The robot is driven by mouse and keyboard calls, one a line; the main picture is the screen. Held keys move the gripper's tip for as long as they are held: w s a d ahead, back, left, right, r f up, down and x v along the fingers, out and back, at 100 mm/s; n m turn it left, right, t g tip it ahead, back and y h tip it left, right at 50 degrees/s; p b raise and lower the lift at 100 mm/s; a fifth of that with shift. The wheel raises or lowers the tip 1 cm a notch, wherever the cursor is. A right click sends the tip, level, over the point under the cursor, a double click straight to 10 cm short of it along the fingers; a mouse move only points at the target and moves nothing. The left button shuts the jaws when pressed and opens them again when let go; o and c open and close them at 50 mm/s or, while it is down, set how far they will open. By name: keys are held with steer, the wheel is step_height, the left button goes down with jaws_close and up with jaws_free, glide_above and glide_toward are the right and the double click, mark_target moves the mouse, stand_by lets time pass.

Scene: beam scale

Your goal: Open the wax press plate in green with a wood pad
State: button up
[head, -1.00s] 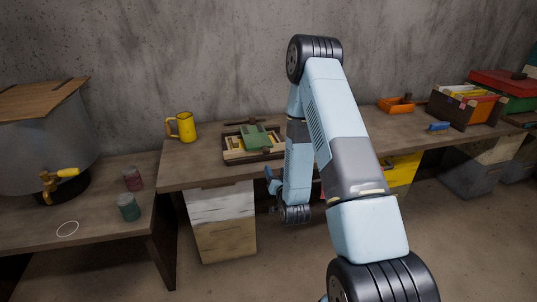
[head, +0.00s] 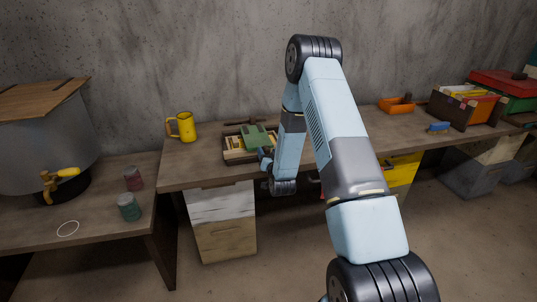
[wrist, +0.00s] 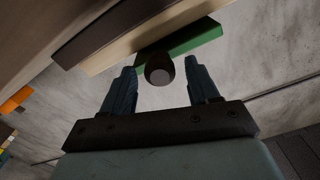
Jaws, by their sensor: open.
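The green press plate (head: 255,134) lies over the wooden press frame (head: 232,150) on the middle table. In the wrist view the green plate (wrist: 195,37) shows as a slanted edge above a pale wood layer (wrist: 125,50). A dark round knob (wrist: 158,68) with a pale end juts out from that edge. My gripper (wrist: 160,86) is open, and the knob appears between its two fingers, near the tips. I cannot tell whether they touch it. In the head view my gripper (head: 265,158) is at the front right of the press, partly hidden by my arm.
A yellow mug (head: 187,128) stands left of the press. An orange tray (head: 397,105), a blue item (head: 438,127) and a wooden box (head: 463,108) are to the right. Two jars (head: 129,207) and a metal tank (head: 40,140) are on the left table.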

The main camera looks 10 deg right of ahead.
steer(key=shift+w, duration=0.1)
steer(key=shift+c, duration=0.2)
jaws_close()
steer(key=shift+d, duration=0.2)
steer(key=shift+r, duration=0.1)
stand_by(0.3)
